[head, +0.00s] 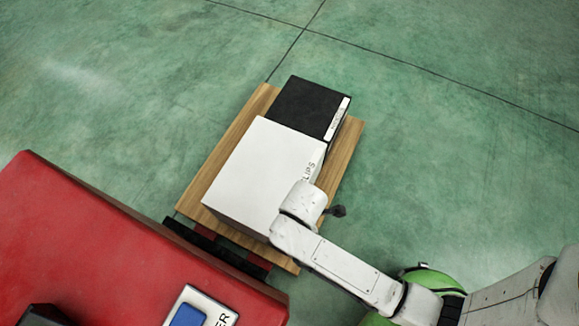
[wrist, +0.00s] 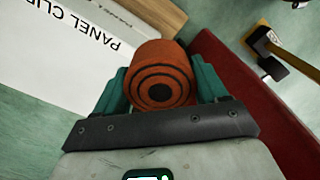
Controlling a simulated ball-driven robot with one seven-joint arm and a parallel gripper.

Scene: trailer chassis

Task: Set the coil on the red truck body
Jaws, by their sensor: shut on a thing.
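An orange-brown coil (wrist: 160,54) with dark rings on its end face sits between the green fingers of my gripper (wrist: 162,86) in the wrist view. My gripper is shut on it, with one finger on each side. The red truck body (head: 95,230) fills the lower left of the head view. It also shows along the right of the wrist view (wrist: 243,82), beside the held coil, and I cannot tell the height between them. In the head view my gripper and the coil are hidden behind my arm.
A white panel clips box (head: 255,170) and a black box (head: 307,107) stand on a wooden deck (head: 343,160) beyond the red body. A labelled box with a blue patch (head: 190,316) is at the bottom edge. A yellow-handled tool (wrist: 285,50) shows in the wrist view.

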